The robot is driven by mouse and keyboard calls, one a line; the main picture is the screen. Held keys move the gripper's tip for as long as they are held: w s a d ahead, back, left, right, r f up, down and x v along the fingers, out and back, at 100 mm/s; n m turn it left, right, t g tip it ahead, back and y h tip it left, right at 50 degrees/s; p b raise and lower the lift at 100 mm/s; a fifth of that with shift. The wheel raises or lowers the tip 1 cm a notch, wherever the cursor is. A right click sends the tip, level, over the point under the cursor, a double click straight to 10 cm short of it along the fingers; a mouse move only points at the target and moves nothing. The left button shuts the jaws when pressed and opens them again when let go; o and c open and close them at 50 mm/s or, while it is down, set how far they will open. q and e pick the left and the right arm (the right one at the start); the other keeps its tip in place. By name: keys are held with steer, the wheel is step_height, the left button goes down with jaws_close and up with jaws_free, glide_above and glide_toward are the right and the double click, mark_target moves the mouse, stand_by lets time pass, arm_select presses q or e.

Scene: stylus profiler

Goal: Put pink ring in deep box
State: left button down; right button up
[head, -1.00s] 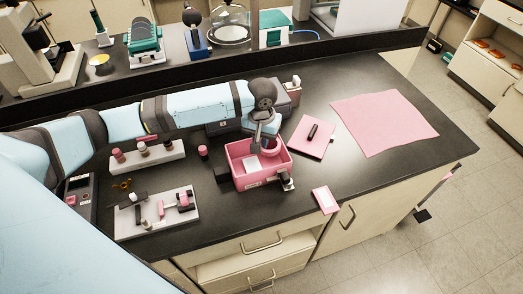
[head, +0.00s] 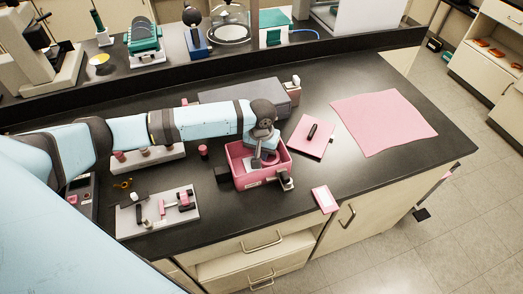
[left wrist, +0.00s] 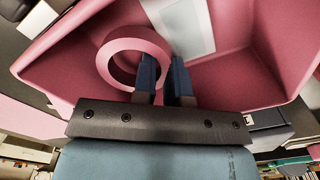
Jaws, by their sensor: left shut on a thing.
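The deep box is a pink open bin (head: 262,181) near the middle of the bench in the head view. In the left wrist view its pink inside wall (left wrist: 220,75) fills most of the picture. My left gripper (head: 264,160) points down into the box opening. In the left wrist view, the left gripper (left wrist: 162,62) is shut on the wall of the pink ring (left wrist: 108,66), with one finger inside the ring and one outside. The ring is over the box interior; I cannot tell whether it touches the floor. My right gripper is not in view.
A pink pad with a dark item (head: 308,140) and a pink cloth (head: 385,122) lie right of the box. A grey case (head: 245,97) stands behind my left arm. A white tray with small parts (head: 130,217) lies to the left.

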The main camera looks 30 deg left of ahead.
arm_select(q)
steer(key=shift+f, duration=0.3)
steer(key=c, duration=1.1)
jaws_free()
steer(key=shift+c, duration=0.2)
steer(key=shift+r, duration=0.25)
step_height(320, 180, up, 13)
steer(key=b, duration=0.1)
steer(key=shift+s+f, duration=0.1)
steer(key=shift+f, duration=0.1)
